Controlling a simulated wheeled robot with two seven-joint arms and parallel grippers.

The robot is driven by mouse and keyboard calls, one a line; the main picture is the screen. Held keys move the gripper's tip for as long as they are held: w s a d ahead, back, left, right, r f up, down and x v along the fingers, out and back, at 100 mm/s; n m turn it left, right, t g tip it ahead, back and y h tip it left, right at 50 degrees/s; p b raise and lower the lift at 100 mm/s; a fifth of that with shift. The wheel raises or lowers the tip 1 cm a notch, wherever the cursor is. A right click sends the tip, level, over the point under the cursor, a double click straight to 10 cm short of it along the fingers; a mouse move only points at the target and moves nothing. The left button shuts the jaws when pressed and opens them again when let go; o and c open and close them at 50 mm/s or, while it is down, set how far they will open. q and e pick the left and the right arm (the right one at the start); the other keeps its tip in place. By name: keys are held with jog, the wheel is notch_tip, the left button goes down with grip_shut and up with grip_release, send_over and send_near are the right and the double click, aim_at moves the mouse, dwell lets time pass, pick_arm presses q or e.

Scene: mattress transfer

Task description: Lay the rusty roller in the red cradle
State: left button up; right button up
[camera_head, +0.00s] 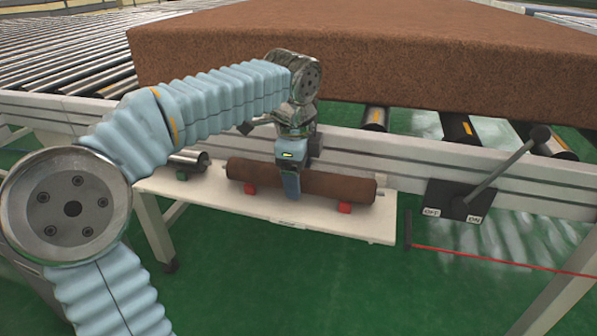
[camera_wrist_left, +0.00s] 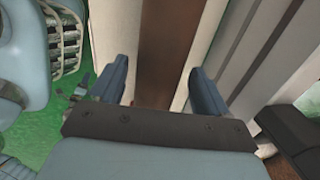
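The rusty roller (camera_head: 338,186) lies lengthwise on the red cradle (camera_head: 345,207), whose two red supports show under it on the white shelf (camera_head: 220,202). My left gripper (camera_head: 291,188) points down over the middle of the roller, with a finger in front of it. In the left wrist view the roller (camera_wrist_left: 160,50) runs between the two spread fingers of my left gripper (camera_wrist_left: 160,85). Small gaps show beside the roller, so the gripper looks open around it. The roller's stretch behind the gripper is hidden in the head view. My right gripper is not in view.
A shiny metal roller (camera_head: 188,160) lies on a green cradle (camera_head: 181,176) at the shelf's left end. A large brown mattress (camera_head: 400,55) rests on the conveyor above. A lever switch (camera_head: 455,200) marked OFF and ON is on the frame at right.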

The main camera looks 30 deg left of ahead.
pick_arm(q)
jog(key=shift+o, duration=0.2)
notch_tip(320, 180, up, 14)
jog(key=s+p, duration=0.2)
jog(key=p, duration=0.1)
jog(key=shift+s+d+f+p, duration=0.25)
jog(key=shift+s+d+p, duration=0.05)
jog(key=shift+s+p, duration=0.1)
